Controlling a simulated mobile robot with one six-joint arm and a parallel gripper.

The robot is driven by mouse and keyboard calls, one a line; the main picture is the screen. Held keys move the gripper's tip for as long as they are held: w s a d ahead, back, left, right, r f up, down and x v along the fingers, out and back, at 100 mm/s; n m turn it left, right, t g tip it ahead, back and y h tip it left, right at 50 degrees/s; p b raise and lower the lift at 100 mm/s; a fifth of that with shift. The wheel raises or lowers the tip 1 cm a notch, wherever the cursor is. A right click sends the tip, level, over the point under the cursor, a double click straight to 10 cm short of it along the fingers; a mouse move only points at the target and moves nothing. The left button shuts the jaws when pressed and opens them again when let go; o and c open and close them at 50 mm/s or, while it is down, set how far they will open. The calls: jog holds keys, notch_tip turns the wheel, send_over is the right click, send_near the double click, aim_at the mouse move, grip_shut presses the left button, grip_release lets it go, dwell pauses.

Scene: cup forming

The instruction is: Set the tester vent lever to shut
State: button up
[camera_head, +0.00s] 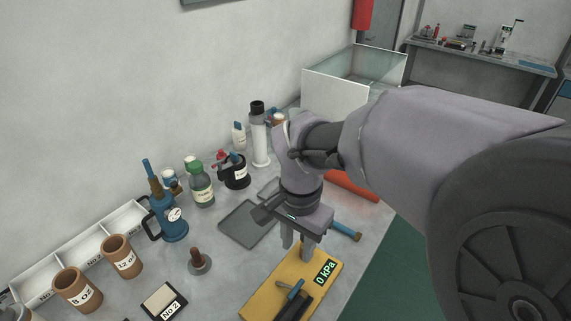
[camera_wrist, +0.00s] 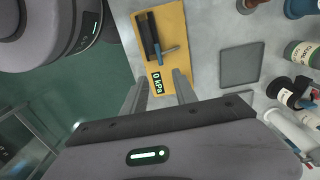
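The tester (camera_head: 252,301) is a yellow plate with a display reading 0 kPa (camera_head: 326,272) and a dark block. A small blue lever (camera_head: 295,289) sits by the dark block; I take it for the vent lever, but its setting is not clear. My gripper (camera_head: 297,248) points down above the display end of the tester. In the wrist view, my gripper (camera_wrist: 160,84) is open and empty, its fingers apart, with the lever beyond the fingertips.
A flat grey tray (camera_head: 246,224) lies left of my gripper. A blue pump with a gauge (camera_head: 169,222), a green-capped bottle (camera_head: 201,190) and two brown cups, one nearer (camera_head: 78,290) and one farther (camera_head: 122,258), stand along the left.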

aim_at(296, 288)
notch_tip(296, 288, down, 17)
jog(key=b, duration=0.6)
jog(key=shift+s+d+r+b, duration=0.1)
jog(key=shift+s+b, duration=0.05)
jog(key=shift+b, duration=0.15)
grip_shut()
dwell(0.6)
